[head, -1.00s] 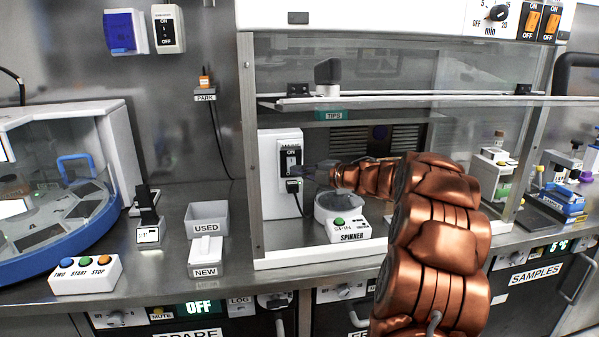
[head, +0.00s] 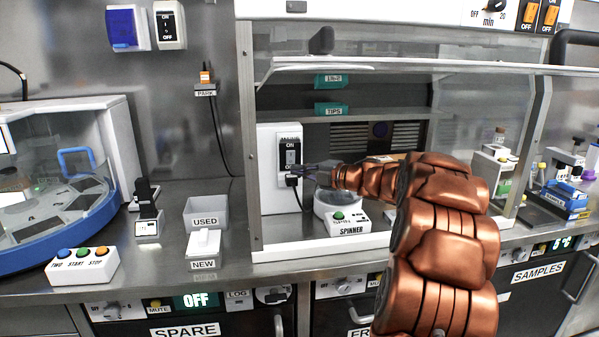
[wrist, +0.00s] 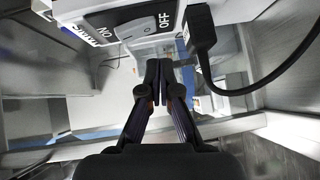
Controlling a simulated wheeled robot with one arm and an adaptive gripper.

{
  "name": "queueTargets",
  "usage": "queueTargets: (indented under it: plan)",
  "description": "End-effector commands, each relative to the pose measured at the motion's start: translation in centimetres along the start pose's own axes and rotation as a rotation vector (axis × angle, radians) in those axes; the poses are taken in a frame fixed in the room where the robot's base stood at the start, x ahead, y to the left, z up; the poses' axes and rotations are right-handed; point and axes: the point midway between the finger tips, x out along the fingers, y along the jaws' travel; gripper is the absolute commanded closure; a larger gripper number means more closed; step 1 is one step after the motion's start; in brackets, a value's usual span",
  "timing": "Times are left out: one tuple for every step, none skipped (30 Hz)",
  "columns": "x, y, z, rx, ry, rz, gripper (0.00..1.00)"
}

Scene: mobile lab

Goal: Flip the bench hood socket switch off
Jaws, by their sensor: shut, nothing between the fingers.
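The bench hood socket (head: 279,180) is a white box on the left inside wall of the hood, with a dark rocker switch (head: 290,155) marked ON above and OFF below. A black plug (head: 293,181) with a hanging cable sits under the switch. My gripper (head: 297,169) is shut and empty, with its tips at the lower, OFF end of the switch in the head view. In the wrist view the switch (wrist: 130,18) is at the top, beyond the shut fingertips (wrist: 159,65), and the plug (wrist: 200,30) is to its right. Whether the tips touch the switch is unclear.
A white spinner (head: 345,220) with a green button stands below my arm in the hood. The raised glass sash edge (head: 420,66) is above. The hood's left post (head: 250,130) stands close to the socket. Shelf bins (head: 328,109) are behind.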

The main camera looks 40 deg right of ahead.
Motion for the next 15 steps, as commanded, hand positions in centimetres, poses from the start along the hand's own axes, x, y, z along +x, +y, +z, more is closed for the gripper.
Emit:
queueTargets:
  plan:
    - [-0.2,-0.8,-0.5,0.001,0.001,-0.003,1.0]
    - [-0.8,-0.7,-0.4,0.002,-0.001,-0.003,1.0]
    - [-1.5,-0.7,-0.3,0.002,-0.002,-0.002,1.0]
    - [-1.9,-0.7,-0.3,0.001,0.0,-0.002,1.0]
    - [-2.3,-0.8,-0.4,0.0,0.002,-0.001,1.0]
    - [-2.9,-0.9,-0.5,-0.001,0.004,-0.001,1.0]
    - [-3.2,-1.0,-0.5,-0.001,0.006,-0.001,1.0]
    - [-3.7,-1.1,-0.5,-0.002,0.005,-0.001,1.0]
    - [-4.2,-1.2,-0.5,-0.002,0.005,-0.001,1.0]
    - [-4.7,-1.4,-0.5,-0.001,0.006,-0.001,1.0]
    - [-5.1,-1.5,-0.5,-0.001,0.005,-0.002,1.0]
    - [-5.7,-1.6,-0.5,-0.001,0.007,-0.002,1.0]
    - [-6.1,-1.8,-0.5,-0.001,0.008,-0.002,1.0]
    - [-6.5,-1.9,-0.5,-0.001,0.008,-0.002,1.0]
    - [-7.0,-2.0,-0.6,-0.001,0.009,-0.002,1.0]
